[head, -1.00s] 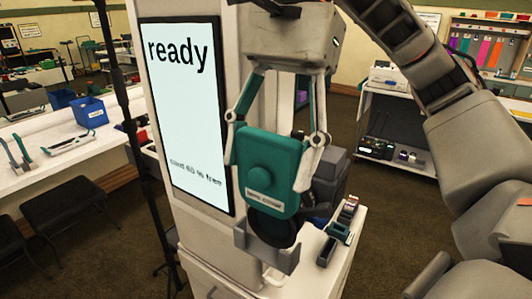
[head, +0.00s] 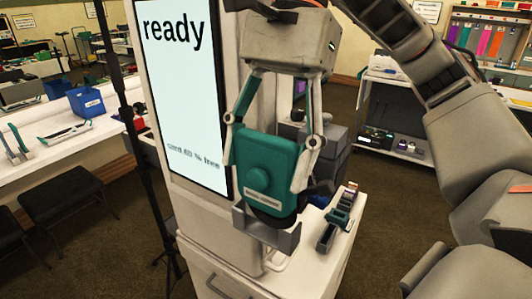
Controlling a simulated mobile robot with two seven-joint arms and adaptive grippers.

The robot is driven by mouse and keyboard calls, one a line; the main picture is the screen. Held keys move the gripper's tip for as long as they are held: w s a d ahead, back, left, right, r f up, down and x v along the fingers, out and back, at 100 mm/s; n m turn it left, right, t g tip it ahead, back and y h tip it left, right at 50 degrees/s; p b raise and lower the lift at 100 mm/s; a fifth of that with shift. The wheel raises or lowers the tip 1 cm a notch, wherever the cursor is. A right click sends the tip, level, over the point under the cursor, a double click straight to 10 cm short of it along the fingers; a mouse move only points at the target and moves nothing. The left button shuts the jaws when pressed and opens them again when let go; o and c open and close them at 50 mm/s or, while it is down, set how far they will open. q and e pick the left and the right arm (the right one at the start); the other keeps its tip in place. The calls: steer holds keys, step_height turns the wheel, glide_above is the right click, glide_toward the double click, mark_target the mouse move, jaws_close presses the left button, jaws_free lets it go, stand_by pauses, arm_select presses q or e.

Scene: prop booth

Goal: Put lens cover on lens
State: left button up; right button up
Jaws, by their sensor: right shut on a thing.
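My right gripper (head: 268,160) is shut on the lens cover (head: 278,166), gripping it by its two sides. The lens cover is a teal, rounded square plate with a round knob and a small label; it hangs upright. Just below and behind it is the dark round lens (head: 270,218) in a grey bracket (head: 266,235) on the white cabinet. The cover hides most of the lens, so I cannot tell whether they touch. My left gripper is not in view.
A screen (head: 182,100) reading "ready" stands left of the cover. On the cabinet top (head: 325,262) a narrow dark holder (head: 333,228) with small items lies to the right. A dark stand pole is at the left. A bench with a blue bin (head: 86,102) is farther left.

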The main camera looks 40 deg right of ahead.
mark_target(266, 209)
stand_by(0.5)
steer(key=shift+f, duration=0.35)
stand_by(0.5)
steer(key=shift+f, duration=0.15)
stand_by(0.3)
steer(key=shift+f+b, duration=0.35)
steer(key=shift+f, duration=0.5)
steer(key=shift+f, duration=0.15)
steer(key=shift+f+b, duration=0.6)
steer(key=shift+f, duration=0.3)
steer(key=o, duration=1.2)
